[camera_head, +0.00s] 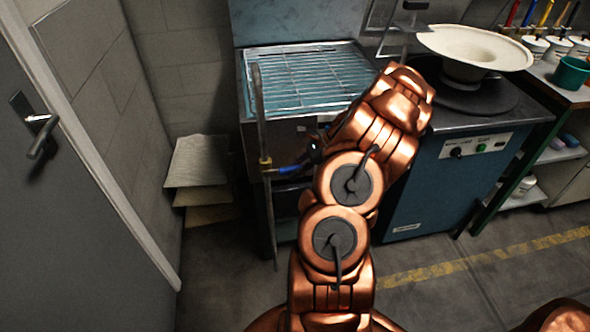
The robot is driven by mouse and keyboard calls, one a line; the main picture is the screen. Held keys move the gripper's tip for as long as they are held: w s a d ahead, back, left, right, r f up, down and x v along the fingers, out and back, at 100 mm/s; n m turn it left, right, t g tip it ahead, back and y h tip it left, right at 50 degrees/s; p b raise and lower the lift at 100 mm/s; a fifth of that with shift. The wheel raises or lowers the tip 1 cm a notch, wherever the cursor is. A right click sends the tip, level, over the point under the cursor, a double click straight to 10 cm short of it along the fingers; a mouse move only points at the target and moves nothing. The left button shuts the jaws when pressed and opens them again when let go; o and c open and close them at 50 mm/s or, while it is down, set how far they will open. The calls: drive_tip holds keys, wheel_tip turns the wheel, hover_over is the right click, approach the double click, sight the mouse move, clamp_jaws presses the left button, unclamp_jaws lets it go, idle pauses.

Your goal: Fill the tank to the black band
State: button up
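The tank (300,80) is a metal basin with a wire rack across its top, at the upper middle of the head view. A thin upright pipe (261,120) runs down its front left corner. A brass valve fitting (265,163) sits on the pipe, with a blue lever handle (290,169) pointing right. My copper arm reaches up in front of the tank's right side. A small dark part beside the right end of the blue handle appears to be my gripper (314,152). Its fingers are mostly hidden, and I cannot tell whether they touch the handle. I cannot make out the black band or the water level.
A blue cabinet (440,190) with knobs and a cream hat form (475,48) on a dark round plate stands right of the tank. Shelves with pots are at far right. A grey door (60,200) is at left. Flat boards (200,165) lean by the wall.

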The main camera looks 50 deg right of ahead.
drive_tip(key=shift+o, duration=1.2)
drive_tip(key=v, duration=1.2)
drive_tip(key=shift+s, duration=0.1)
